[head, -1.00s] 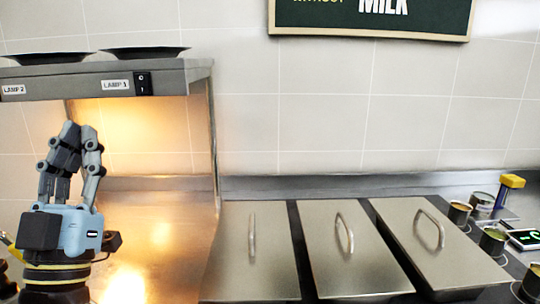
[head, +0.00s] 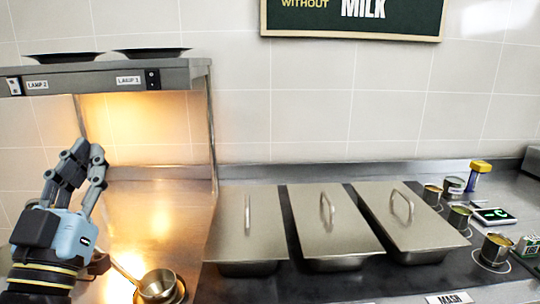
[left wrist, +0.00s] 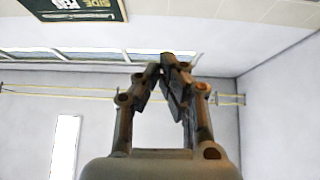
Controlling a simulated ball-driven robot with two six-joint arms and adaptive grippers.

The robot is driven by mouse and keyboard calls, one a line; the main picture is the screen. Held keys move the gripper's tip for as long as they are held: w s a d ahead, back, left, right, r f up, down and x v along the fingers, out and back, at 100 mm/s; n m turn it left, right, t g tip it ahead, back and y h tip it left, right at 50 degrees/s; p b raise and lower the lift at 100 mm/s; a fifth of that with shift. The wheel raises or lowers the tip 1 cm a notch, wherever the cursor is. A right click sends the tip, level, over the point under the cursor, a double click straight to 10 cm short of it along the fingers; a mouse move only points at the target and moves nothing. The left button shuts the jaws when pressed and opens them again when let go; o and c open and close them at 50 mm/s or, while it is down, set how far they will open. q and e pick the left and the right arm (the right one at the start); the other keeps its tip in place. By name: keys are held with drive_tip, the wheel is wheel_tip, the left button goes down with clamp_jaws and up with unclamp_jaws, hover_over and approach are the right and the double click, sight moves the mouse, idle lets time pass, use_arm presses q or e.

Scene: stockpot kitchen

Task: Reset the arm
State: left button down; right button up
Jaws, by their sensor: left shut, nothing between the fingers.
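My left gripper (head: 84,158) stands upright at the left of the head view, in front of the lamp shelf. Its fingers point up and their tips meet, with nothing between them. In the left wrist view the same gripper (left wrist: 168,66) is shut and empty against the ceiling and a pale wall. My right gripper is in neither view.
A lamp shelf (head: 108,76) overhangs the lit steel counter at left. A small pot (head: 158,285) stands near my left gripper. Lidded steel pans (head: 330,220) fill the middle. Tins (head: 495,249), a scale (head: 494,215) and a yellow-topped jar (head: 479,178) stand at right.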

use_arm(q)
drive_tip(key=s+f+g, duration=0.3)
drive_tip(key=f+g, duration=0.8)
drive_tip(key=f, duration=0.3)
drive_tip(key=s+a+f+g, duration=0.1)
drive_tip(key=s+f+g, duration=0.45)
drive_tip(key=s, duration=0.45)
drive_tip(key=s+a+f+g, duration=0.2)
drive_tip(key=s+f+g, duration=0.3)
drive_tip(key=s, duration=0.5)
drive_tip(key=s+a+f+g+b, duration=0.1)
drive_tip(key=s+f+b, duration=0.15)
drive_tip(key=f, duration=1.35)
drive_tip(key=s+a+f+g+b, duration=0.1)
drive_tip(key=a+f+b, duration=0.15)
drive_tip(key=f, duration=1.35)
drive_tip(key=s+f+b, duration=0.3)
drive_tip(key=s+f, duration=1.3)
drive_tip(key=s, duration=0.1)
drive_tip(key=shift+f+g, duration=0.4)
drive_tip(key=shift+g, duration=0.05)
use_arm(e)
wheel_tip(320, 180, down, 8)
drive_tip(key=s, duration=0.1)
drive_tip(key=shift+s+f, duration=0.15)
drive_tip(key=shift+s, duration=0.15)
